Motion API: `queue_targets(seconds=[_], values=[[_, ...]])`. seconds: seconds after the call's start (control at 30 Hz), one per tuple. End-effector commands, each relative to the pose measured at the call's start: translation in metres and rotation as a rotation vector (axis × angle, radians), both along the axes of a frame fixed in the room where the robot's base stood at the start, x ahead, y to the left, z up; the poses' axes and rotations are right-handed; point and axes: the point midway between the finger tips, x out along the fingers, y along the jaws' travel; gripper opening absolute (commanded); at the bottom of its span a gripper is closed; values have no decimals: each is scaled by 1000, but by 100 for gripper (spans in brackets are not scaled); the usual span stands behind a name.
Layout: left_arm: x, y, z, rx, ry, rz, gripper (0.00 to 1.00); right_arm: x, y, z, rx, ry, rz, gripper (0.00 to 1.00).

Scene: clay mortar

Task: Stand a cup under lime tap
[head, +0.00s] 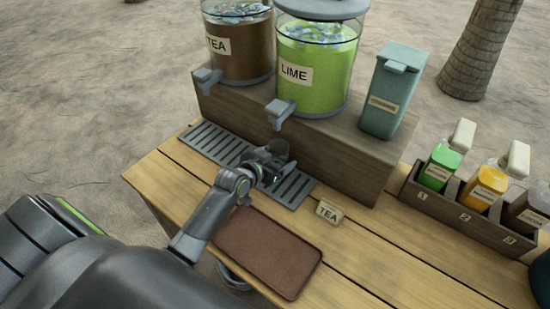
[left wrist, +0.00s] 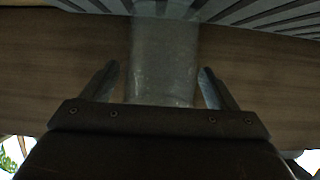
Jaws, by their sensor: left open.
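The lime dispenser (head: 315,65) stands on a wooden riser, with its grey lime tap (head: 280,112) sticking out over the slotted metal drip tray (head: 297,188). My left gripper (head: 275,168) is low over the drip tray, below and slightly in front of the lime tap. Gaps show between the fingers and the cup. In the head view the gripper mostly hides the cup, and the cup's base contact is unclear. My right gripper is not in view.
The tea dispenser (head: 238,55) stands left of the lime one. A lidded teal box (head: 390,95) sits on the riser's right end. An empty brown tray (head: 268,252) and a TEA card (head: 329,212) lie in front. A wooden rack (head: 455,208) of bottles is at right.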

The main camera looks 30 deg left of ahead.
Motion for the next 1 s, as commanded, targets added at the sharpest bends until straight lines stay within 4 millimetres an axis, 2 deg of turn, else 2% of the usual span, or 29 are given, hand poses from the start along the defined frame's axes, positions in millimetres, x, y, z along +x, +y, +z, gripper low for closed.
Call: queue_targets(seconds=[0.17, 0.27, 0.7, 0.83, 1.0], values=[[-4, 1, 5, 1, 1, 1, 80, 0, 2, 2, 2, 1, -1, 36], [-16, 3, 9, 2, 1, 0, 80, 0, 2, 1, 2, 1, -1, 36], [-88, 13, 39, 3, 1, -1, 80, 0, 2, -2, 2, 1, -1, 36], [-102, 15, 45, 2, 1, 0, 80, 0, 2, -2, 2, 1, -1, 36], [-109, 16, 49, 1, 1, 0, 80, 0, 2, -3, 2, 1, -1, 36]])
